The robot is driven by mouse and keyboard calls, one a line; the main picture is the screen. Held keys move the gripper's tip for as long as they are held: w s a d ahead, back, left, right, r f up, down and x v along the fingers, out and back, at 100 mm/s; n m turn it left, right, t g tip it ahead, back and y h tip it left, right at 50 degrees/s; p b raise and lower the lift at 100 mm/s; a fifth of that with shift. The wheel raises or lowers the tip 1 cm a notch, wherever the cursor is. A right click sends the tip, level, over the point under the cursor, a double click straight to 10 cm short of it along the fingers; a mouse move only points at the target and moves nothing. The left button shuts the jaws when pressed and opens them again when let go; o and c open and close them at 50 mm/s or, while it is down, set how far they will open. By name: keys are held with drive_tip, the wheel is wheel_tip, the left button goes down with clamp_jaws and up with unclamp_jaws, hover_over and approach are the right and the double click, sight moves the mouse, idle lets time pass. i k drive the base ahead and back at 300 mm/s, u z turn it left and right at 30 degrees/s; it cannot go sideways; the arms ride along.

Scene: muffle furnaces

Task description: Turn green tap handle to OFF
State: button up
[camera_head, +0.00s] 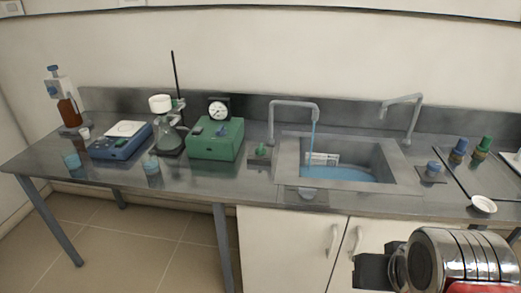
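The green tap handle (260,150) sits on a small plate on the steel counter, just left of the sink (285,165). It is small in view and its exact turn angle cannot be told. The left grey faucet (293,103) stands behind it, and a stream of blue water (313,135) falls from its spout. Blue water (345,174) lies in the sink. My gripper (372,272) is at the bottom right, in front of the cabinets and well apart from the handle. Its fingers show only as dark blocks, so its opening cannot be told.
A green box with a gauge (215,140) stands close left of the handle. A second faucet (413,115) and a blue tap handle (432,170) are right of the sink. A flask stand and blue scale are left.

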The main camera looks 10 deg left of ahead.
sight(260, 151)
drive_tip(key=k, duration=0.65)
drive_tip(key=u, duration=0.6)
drive_tip(key=i, duration=1.9)
drive_tip(key=z, duration=0.6)
